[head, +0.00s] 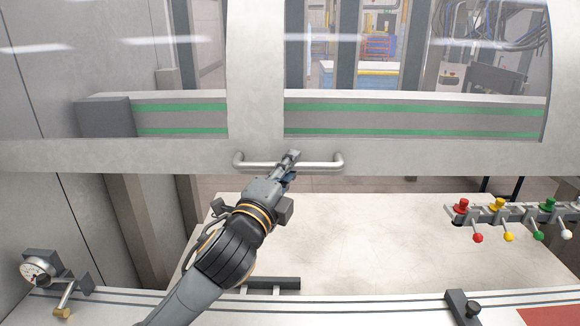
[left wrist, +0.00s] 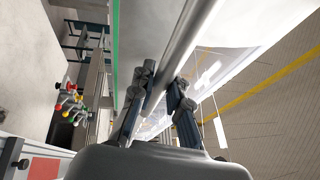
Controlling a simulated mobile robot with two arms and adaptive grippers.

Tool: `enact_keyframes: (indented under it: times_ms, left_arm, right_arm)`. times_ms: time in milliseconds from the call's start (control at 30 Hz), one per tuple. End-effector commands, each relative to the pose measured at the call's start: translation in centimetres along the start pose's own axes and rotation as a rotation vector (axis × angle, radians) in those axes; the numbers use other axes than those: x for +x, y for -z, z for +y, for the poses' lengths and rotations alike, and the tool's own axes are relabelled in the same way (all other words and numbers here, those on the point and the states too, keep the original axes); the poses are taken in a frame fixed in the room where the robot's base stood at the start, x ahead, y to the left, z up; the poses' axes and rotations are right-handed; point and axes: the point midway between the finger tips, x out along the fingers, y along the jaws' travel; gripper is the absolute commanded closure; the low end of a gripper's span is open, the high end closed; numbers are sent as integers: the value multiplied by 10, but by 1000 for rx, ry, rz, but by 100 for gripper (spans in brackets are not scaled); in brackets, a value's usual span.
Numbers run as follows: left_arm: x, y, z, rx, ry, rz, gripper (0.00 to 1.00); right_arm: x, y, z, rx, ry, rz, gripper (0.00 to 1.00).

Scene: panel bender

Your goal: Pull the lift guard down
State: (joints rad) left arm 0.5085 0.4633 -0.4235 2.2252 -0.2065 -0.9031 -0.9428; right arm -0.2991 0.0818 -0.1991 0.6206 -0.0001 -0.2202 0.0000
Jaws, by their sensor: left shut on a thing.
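The lift guard (head: 256,70) is a pale frame with clear panes, standing raised above the white work table. Its bar handle (head: 322,166) runs along the lower edge of the frame. My left gripper (head: 292,158) reaches up from below and is shut on the handle near its middle. In the left wrist view the handle (left wrist: 193,35) passes between the two fingers of the left gripper (left wrist: 160,92). The fingers hide a short part of the handle. My right gripper is not in view.
The white table (head: 380,240) below the guard is mostly clear. A lever row with red, yellow, green and white knobs (head: 510,212) stands at the right. A round gauge (head: 38,269) sits at the lower left, and a black clamp (head: 463,306) at the front edge.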

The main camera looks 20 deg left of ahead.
Motion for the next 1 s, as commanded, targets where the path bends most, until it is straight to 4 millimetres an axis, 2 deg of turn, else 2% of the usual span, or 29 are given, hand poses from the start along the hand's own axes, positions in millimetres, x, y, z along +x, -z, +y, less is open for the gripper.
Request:
enact_keyframes:
  times_ms: [167,267,700,900,1000]
  left_arm:
    - [-5,3,31,-1,-14,0,100]
    - [-10,5,57,0,-17,1,100]
    - [-37,16,204,-2,-17,1,100]
    - [-47,20,256,-1,-14,1,100]
    - [-50,22,275,-3,-11,2,100]
  right_arm:
    - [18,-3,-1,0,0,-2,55]
    - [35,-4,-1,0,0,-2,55]
    - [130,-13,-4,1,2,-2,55]
    - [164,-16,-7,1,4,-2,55]
    - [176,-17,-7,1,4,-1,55]
